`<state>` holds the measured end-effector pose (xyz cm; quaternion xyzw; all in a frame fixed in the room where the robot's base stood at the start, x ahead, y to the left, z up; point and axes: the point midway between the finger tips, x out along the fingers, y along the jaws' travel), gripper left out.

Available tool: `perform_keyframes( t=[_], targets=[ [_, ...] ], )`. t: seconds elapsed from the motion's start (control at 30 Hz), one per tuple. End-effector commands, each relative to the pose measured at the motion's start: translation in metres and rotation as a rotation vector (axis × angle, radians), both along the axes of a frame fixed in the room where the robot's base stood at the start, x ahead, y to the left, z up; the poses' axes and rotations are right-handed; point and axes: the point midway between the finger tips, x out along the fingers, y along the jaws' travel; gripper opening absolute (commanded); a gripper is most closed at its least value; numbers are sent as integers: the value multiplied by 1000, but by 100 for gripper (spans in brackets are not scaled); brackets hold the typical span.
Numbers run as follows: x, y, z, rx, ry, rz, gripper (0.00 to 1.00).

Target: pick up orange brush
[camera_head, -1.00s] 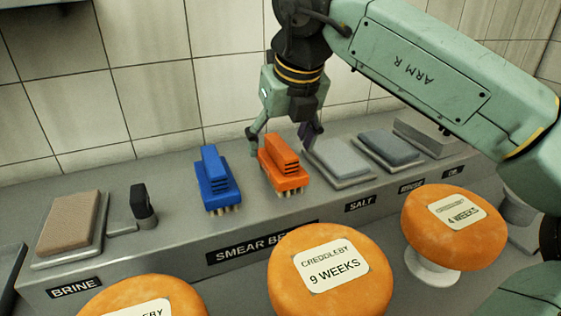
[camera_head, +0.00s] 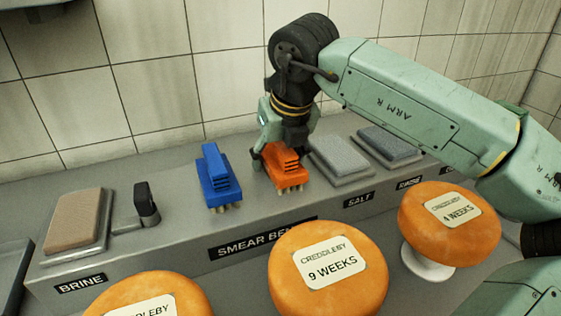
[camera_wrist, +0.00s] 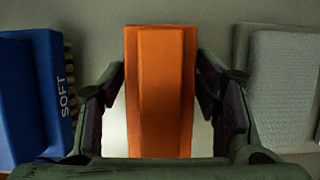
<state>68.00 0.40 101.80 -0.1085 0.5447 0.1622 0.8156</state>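The orange brush (camera_head: 287,172) stands bristles down on the grey ledge, its ridged handle up. My gripper (camera_head: 282,156) is lowered over it from above. In the wrist view the brush's orange handle (camera_wrist: 160,95) fills the middle, between the two fingers of my gripper (camera_wrist: 161,85). The fingers are spread, one on each side, with narrow pale gaps beside the handle lower down. Whether the fingertips touch the brush is not clear. The brush rests on the ledge.
A blue brush (camera_head: 217,178) stands just left; it also shows in the wrist view (camera_wrist: 35,95). A grey salt block (camera_head: 340,158) lies close on the right. Orange cheese wheels (camera_head: 328,295) stand in front. A tiled wall is behind.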

Motion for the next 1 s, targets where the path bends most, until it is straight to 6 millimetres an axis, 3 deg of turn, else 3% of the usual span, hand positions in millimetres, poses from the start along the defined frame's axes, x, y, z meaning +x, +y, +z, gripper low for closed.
perform_keyframes(
  t=[0.6,0.87,1.0],
  targets=[
    [0,0,0,0,0,0,14],
    [0,0,3,0,-1,-1,14],
    [1,0,20,1,-4,-3,14]
  ],
)
